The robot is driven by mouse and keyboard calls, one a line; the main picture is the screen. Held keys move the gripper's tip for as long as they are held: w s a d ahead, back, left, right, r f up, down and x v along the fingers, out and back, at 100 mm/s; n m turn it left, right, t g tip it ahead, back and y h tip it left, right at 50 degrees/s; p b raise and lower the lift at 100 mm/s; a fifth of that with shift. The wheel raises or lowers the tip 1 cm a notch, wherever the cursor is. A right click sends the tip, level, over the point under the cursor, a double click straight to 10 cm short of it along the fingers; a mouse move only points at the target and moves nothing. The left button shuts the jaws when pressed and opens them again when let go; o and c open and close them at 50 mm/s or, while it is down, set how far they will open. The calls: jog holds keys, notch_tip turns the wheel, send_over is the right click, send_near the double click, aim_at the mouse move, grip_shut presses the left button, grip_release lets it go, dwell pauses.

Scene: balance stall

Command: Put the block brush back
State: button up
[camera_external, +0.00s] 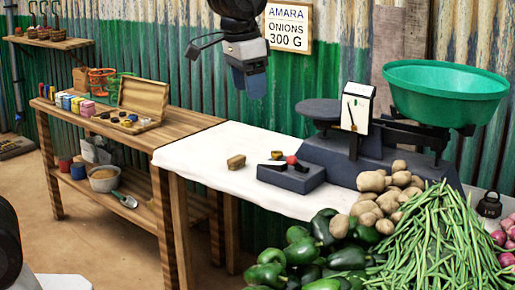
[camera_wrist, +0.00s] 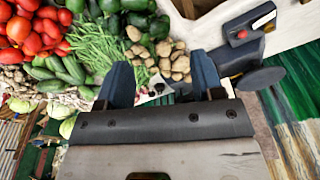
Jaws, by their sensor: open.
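The block brush (camera_external: 236,161), a small tan-brown block, lies on the white cloth of the stall table, left of a dark grey block-like stand. My gripper (camera_external: 250,88) hangs high above the table, over and behind the brush, apart from everything. In the wrist view my gripper (camera_wrist: 160,62) shows two blue fingers spread wide with nothing held between them. I cannot make out the brush in the wrist view.
A dark grey stand (camera_external: 291,178) with a red knob sits right of the brush. The balance (camera_external: 322,152) carries a green pan (camera_external: 446,92). Potatoes (camera_external: 378,200), peppers and beans fill the front right. A wooden bench (camera_external: 184,128) with an open box (camera_external: 143,97) stands left.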

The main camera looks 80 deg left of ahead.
jog(key=s+d+m+t, duration=0.1)
jog(key=s+d+m, duration=0.2)
jog(key=s+d, duration=1.8)
jog(key=shift+s+d+m+h, duration=0.35)
jog(key=shift+s+m+h, duration=0.05)
jog(key=shift+s, duration=0.6)
